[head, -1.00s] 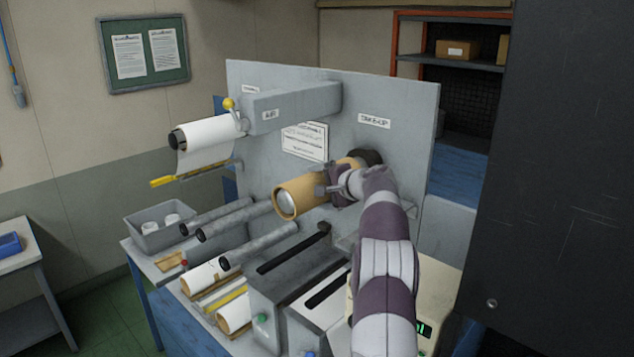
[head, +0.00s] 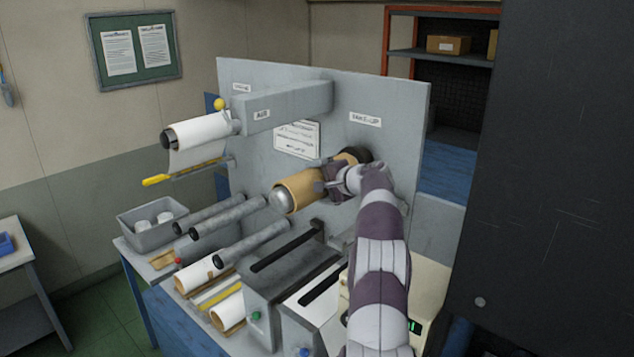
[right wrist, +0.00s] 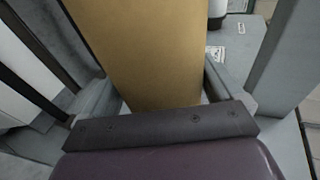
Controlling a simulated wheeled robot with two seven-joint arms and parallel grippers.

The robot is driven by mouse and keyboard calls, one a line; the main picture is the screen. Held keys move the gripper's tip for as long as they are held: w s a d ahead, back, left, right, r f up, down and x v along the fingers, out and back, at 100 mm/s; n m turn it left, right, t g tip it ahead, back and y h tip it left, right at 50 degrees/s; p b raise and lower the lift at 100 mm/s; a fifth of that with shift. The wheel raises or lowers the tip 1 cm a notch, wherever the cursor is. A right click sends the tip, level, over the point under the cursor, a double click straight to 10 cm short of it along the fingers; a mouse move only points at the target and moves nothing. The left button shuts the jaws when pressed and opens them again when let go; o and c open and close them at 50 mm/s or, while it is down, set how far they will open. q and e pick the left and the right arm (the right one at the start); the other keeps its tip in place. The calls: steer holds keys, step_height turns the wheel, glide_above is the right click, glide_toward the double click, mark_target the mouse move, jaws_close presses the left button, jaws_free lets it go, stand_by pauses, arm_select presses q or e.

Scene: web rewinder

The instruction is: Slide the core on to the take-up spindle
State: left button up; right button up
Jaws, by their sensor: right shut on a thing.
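The tan cardboard core (head: 300,190) is around the take-up spindle below the TAKE-UP label. The spindle's silver rounded end (head: 279,201) sticks out of the core's near end. The dark hub (head: 356,155) is at the core's far end by the panel; my gripper and arm partly hide this area. My right gripper (head: 326,182) is shut on the core from its right side. In the right wrist view the core (right wrist: 145,45) fills the space between the two grey fingers (right wrist: 158,85). My left gripper is not in view.
A white roll (head: 200,133) hangs on the upper spindle, with a yellow-tipped bar (head: 185,172) below it. Grey rollers (head: 228,217) and slotted housings (head: 287,247) lie below the core. A grey bin (head: 152,222) stands at left. A large dark panel (head: 560,180) blocks the right.

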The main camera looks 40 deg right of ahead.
steer(key=shift+d, duration=0.65)
steer(key=shift+f, duration=0.3)
steer(key=o, duration=0.8)
steer(key=shift+s+f+b, duration=0.1)
steer(key=shift+s+b, duration=0.05)
steer(key=shift+b, duration=0.4)
steer(key=p+v, duration=0.1)
steer(key=v, duration=1.1)
steer(key=shift+r, duration=0.3)
